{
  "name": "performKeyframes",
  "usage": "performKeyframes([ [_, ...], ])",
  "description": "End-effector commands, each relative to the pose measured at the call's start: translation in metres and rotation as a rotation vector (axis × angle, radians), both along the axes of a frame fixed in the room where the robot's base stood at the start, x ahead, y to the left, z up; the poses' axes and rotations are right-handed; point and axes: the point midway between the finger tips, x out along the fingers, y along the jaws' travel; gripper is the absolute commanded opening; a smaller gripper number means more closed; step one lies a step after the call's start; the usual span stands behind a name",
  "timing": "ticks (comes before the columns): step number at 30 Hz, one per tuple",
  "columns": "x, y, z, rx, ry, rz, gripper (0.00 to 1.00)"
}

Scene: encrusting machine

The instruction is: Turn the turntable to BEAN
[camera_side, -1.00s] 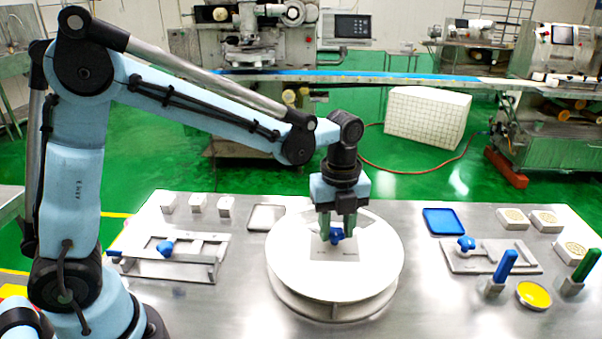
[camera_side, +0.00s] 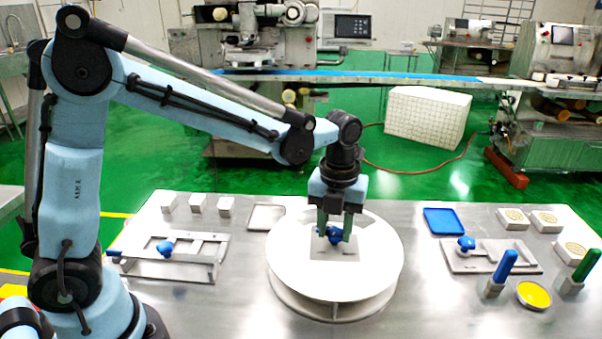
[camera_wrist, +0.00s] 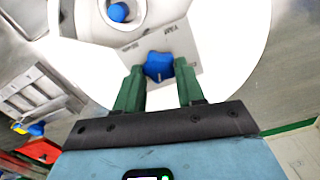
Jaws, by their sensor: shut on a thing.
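The turntable (camera_side: 290,265) is a white round disc on a low drum in the middle of the steel table. A grey square plate (camera_side: 325,253) with small printed labels lies at its centre, under a blue star-shaped knob (camera_side: 334,235). My gripper (camera_side: 335,232) points straight down with its green fingers shut on the knob, one on each side. In the wrist view the knob (camera_wrist: 158,66) sits between the fingertips (camera_wrist: 160,72). One label on the plate (camera_wrist: 186,44) appears to read YAM; the others are too small or slanted to read surely.
Metal fixtures with blue knobs stand left (camera_side: 150,267) and right (camera_side: 480,262). A blue tray (camera_side: 444,221), a yellow dish (camera_side: 534,295), blue (camera_side: 505,266) and green (camera_side: 584,264) handled tools and pale blocks (camera_side: 545,221) lie right.

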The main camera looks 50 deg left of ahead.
Motion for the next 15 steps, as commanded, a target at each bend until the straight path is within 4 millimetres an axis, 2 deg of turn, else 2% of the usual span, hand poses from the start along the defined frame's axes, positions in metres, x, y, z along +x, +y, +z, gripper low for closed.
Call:
performKeyframes([
  [15, -0.0008, 0.0001, 0.0000, -0.003, 0.001, -0.259, 0.00],
])
